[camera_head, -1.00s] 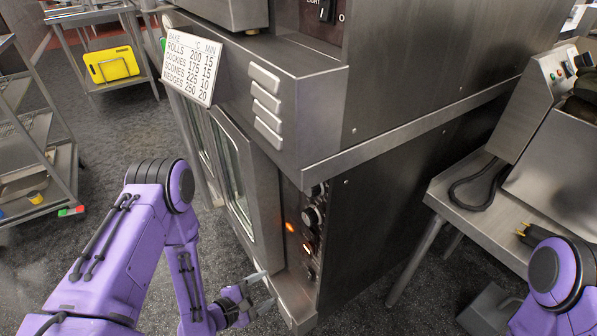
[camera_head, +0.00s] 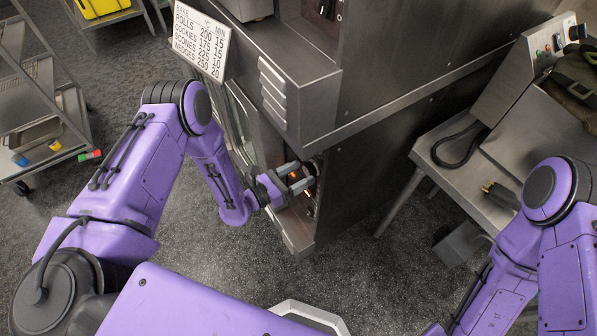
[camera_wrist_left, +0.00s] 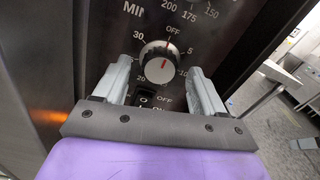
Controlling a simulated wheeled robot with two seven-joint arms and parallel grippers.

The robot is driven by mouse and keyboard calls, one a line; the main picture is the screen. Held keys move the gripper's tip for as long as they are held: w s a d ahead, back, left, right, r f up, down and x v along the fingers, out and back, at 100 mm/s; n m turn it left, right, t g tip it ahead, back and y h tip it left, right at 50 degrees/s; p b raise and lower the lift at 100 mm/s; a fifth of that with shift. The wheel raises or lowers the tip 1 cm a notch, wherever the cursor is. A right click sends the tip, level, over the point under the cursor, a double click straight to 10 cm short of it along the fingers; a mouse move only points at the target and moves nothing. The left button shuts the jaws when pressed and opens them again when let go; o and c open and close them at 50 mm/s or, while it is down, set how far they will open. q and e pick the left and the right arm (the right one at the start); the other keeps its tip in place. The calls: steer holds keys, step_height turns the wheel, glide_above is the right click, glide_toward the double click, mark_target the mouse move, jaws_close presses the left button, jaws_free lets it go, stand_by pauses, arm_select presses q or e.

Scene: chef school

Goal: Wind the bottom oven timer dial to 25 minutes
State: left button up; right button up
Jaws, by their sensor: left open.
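The bottom oven timer dial (camera_wrist_left: 158,65) is a round knob with a light face and dark rim, centred in the left wrist view. Its red mark points up towards OFF. Printed minutes ring it, with 5 at right, 20 below and 30 at left. My left gripper (camera_wrist_left: 163,82) is open, with one finger on each side of the dial; I cannot tell whether either touches it. In the head view the left gripper (camera_head: 300,177) is at the oven's control panel and hides much of it. My right arm enters at right, but its gripper is out of view.
A dark switch (camera_wrist_left: 148,98) marked OFF sits just below the dial. A baking chart (camera_head: 201,42) hangs on the oven. A steel table (camera_head: 465,165) stands at right and a wire trolley (camera_head: 38,100) at left. The floor between is mostly clear.

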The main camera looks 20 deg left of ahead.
arm_select(q)
steer(key=shift+w+d, duration=0.15)
steer(key=c, duration=1.1)
steer(key=shift+o, duration=0.2)
